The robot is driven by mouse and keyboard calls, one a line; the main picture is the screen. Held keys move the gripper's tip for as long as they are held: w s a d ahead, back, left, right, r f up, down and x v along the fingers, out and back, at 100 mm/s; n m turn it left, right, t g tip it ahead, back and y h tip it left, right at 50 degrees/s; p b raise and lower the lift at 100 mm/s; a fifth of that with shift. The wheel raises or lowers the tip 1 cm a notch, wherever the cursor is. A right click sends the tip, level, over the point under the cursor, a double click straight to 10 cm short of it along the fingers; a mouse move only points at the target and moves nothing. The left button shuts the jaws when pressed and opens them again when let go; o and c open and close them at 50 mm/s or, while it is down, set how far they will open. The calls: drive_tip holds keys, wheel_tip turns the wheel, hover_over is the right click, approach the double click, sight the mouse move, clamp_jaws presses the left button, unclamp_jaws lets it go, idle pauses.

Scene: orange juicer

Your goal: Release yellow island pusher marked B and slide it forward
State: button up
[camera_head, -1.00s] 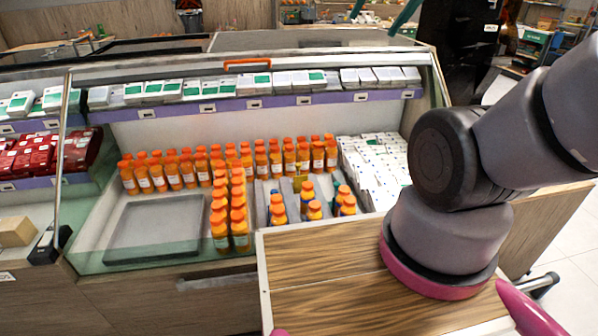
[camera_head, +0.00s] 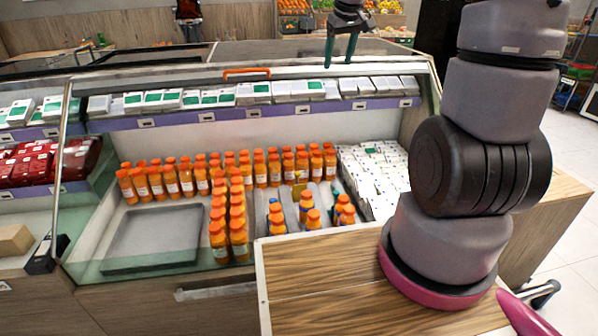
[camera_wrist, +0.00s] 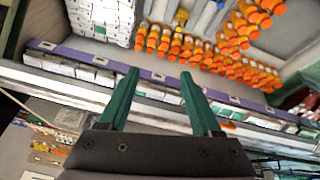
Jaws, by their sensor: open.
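A small yellow piece (camera_head: 300,176), apparently the pusher, stands among the grey lane dividers in the middle of the display case. It also shows near the top of the wrist view (camera_wrist: 182,17). Its marking B is too small to read. Orange-capped bottles (camera_head: 308,207) stand in the lanes in front of it, partly hidden by the wooden top. My gripper (camera_head: 340,60), with green fingers, hangs above the back of the case, higher than the yellow piece and well apart from it. In the wrist view my gripper (camera_wrist: 160,75) is open with nothing between the fingers.
A shelf of white-and-green boxes (camera_head: 250,92) with a purple edge runs across the case above the bottles. White packs (camera_head: 375,175) fill the right side. Rows of bottles (camera_head: 235,220) stand left of the lanes. A grey tray (camera_head: 150,240) lies empty at left.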

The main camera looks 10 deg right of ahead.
drive_tip(key=w+a+f+n+g+y, duration=0.1)
drive_tip(key=w+f+n, duration=0.1)
drive_tip(key=w+f, duration=0.55)
drive_tip(key=w+f+n, duration=0.2)
drive_tip(key=w+f, duration=0.2)
drive_tip(key=f, duration=0.6)
drive_tip(key=n+y, duration=0.2)
drive_tip(key=n, duration=0.1)
approach(298, 173)
drive_tip(key=shift+g, duration=0.3)
drive_tip(key=x, duration=0.8)
drive_tip(key=shift+w+f, duration=0.1)
drive_tip(key=shift+w, duration=0.25)
drive_tip(key=shift+c, duration=0.3)
clamp_jaws()
